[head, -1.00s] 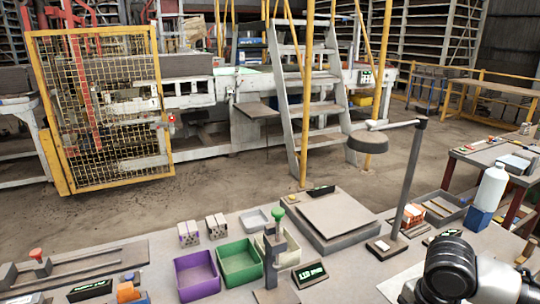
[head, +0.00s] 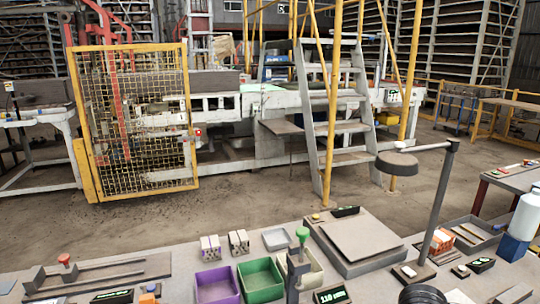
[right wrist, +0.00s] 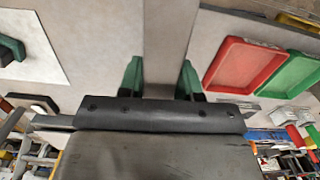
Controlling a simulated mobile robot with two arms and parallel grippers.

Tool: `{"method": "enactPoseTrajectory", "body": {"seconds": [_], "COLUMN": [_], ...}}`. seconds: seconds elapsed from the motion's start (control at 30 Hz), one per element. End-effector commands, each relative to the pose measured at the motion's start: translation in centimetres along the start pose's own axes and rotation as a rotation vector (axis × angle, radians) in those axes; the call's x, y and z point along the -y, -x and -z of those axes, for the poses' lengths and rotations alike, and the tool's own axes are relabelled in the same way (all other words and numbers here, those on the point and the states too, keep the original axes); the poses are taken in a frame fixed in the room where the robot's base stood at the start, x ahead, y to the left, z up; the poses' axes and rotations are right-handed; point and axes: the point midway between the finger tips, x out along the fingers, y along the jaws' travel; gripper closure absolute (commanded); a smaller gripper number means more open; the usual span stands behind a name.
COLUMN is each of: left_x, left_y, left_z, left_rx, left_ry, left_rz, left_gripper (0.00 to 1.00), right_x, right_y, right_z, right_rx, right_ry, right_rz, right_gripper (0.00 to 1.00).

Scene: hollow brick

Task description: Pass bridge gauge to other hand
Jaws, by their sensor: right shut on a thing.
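My right gripper (right wrist: 160,74) shows in the right wrist view with its two green fingers shut on a flat, smooth grey bar. I take this bar to be the bridge gauge (right wrist: 168,35). It runs from between the fingers to the top edge of the picture, and its far end is out of frame. In the head view the right gripper and the gauge are not visible; only a dark part of my right arm shows at the bottom edge. My left gripper is in neither view.
The head view shows a workbench with a purple bin (head: 217,286), a green bin (head: 261,281), a flat grey plate (head: 361,239) and a lamp-like stand (head: 438,210). A white bottle (head: 527,213) stands at the right. Red (right wrist: 243,66) and green trays show in the wrist view.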

Motion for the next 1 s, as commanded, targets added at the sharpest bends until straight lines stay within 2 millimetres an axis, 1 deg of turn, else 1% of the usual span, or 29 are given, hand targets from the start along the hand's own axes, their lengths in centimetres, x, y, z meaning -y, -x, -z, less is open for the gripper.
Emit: {"method": "enactPoseTrajectory", "body": {"seconds": [0.1,0.3,0.43,0.57,0.67,0.77,0.87,1.0], "left_x": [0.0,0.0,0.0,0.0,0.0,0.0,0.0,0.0], "left_y": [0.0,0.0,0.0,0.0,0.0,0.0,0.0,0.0], "left_z": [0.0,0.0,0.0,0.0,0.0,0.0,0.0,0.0], "left_rx": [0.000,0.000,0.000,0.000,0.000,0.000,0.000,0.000], "left_ry": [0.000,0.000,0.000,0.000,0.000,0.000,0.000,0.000], "left_rz": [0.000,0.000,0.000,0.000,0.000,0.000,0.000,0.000], "left_gripper": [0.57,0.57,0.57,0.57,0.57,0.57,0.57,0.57], "right_x": [1.0,2.0,2.3,2.3,2.4,2.8,3.9,6.0], "right_y": [-0.2,-0.4,-0.5,-0.5,-0.4,-0.1,0.8,2.6], "right_z": [0.3,0.6,0.7,0.7,0.8,1.3,2.5,4.9], "right_rx": [-0.004,-0.006,-0.007,-0.007,-0.007,-0.009,-0.012,-0.011], "right_ry": [-0.150,-0.331,-0.385,-0.399,-0.393,-0.347,-0.240,-0.003], "right_rz": [-0.002,-0.005,-0.006,-0.007,-0.006,-0.005,-0.004,-0.006], "right_gripper": [1.00,1.00,1.00,1.00,1.00,1.00,1.00,1.00]}}
